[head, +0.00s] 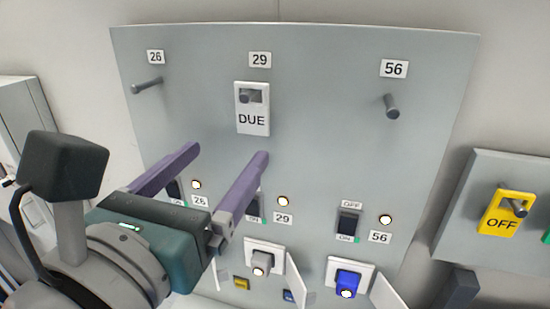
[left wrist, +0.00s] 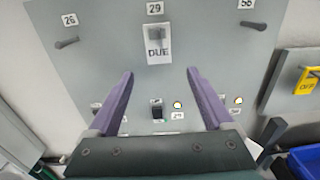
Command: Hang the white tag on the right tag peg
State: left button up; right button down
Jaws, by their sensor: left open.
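The white tag (head: 252,119), marked DUE, hangs on the middle peg (head: 246,97) under label 29. It also shows in the left wrist view (left wrist: 159,50). The right tag peg (head: 391,106), under label 56, is bare. The left peg (head: 148,86), under label 26, is bare too. My left gripper (head: 230,155) is open and empty, with its purple fingers spread wide. In the head view it appears below and left of the tag. In the left wrist view the tag lies between and beyond the fingertips. My right gripper is not in view.
Switches and lit lamps (head: 386,219) line the lower grey panel (head: 330,85). Below them are a grey plug (head: 260,262) and a blue plug (head: 346,284) with open covers. A yellow OFF tag (head: 500,216) hangs on a separate panel at right. The upper panel between pegs is clear.

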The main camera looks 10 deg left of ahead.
aim_at(251, 120)
pick_arm(q)
jog(key=w, duration=1)
jog(key=shift+w+d+r, duration=0.1)
jog(key=shift+w, duration=0.3)
grip_shut()
dwell(0.5)
jog(key=shift+r+p, duration=0.25)
jog(key=shift+p, duration=0.15)
jog(key=shift+s, duration=0.2)
dwell(0.8)
jog(key=shift+s, duration=0.7)
